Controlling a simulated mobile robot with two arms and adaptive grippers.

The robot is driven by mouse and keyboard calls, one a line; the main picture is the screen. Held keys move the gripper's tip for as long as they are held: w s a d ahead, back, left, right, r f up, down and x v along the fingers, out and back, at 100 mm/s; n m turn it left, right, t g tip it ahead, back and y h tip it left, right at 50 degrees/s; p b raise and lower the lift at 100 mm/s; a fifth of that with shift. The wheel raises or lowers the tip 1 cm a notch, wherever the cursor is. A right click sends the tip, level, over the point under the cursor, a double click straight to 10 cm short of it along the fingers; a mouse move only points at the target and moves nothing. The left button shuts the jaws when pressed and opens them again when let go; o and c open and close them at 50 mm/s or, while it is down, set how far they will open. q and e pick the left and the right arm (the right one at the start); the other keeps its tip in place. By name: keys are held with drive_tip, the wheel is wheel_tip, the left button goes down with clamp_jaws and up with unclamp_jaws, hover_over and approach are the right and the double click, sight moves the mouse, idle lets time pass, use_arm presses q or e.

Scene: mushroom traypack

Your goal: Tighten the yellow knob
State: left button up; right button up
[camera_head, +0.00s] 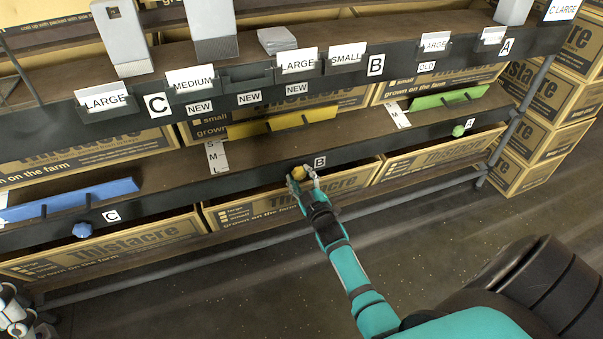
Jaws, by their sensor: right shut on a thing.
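The yellow knob (298,172) sits on the front rail of the lower shelf, just left of the white B label (320,162). My right gripper (303,176) reaches up from below and is shut on the yellow knob, with one finger on each side of it. The fingers partly hide the knob. A yellow bar (265,127) lies along the shelf above and behind the knob. At the bottom left edge, white and dark parts that look like my left arm show; its fingers cannot be made out.
A blue knob (82,230) and blue bar (70,200) are at left; a green knob (458,131) and green bar (447,98) at right. Cardboard boxes (290,203) stand below the rail. A dark post and rail (500,140) bound the rack at right. The floor in front is clear.

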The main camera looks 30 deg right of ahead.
drive_tip(key=m+p, duration=0.1)
drive_tip(key=m, duration=0.2)
drive_tip(key=shift+m+p, duration=0.4)
drive_tip(key=m+p, duration=0.1)
drive_tip(key=m, duration=0.3)
drive_tip(key=shift+f, duration=0.1)
use_arm(q)
drive_tip(key=w+d+f+g+y, duration=0.1)
drive_tip(key=w+f+g+y, duration=0.2)
drive_tip(key=w+f+g, duration=0.7)
drive_tip(key=shift+w+f+y+p, duration=0.2)
drive_tip(key=shift+f+y+p, duration=0.15)
drive_tip(key=shift+f, duration=0.55)
use_arm(e)
drive_tip(key=shift+m, duration=1.2)
use_arm(q)
drive_tip(key=shift+g, duration=0.3)
use_arm(e)
drive_tip(key=o, duration=1.2)
drive_tip(key=shift+c, duration=0.2)
drive_tip(key=v, duration=1.2)
drive_tip(key=shift+s, duration=0.1)
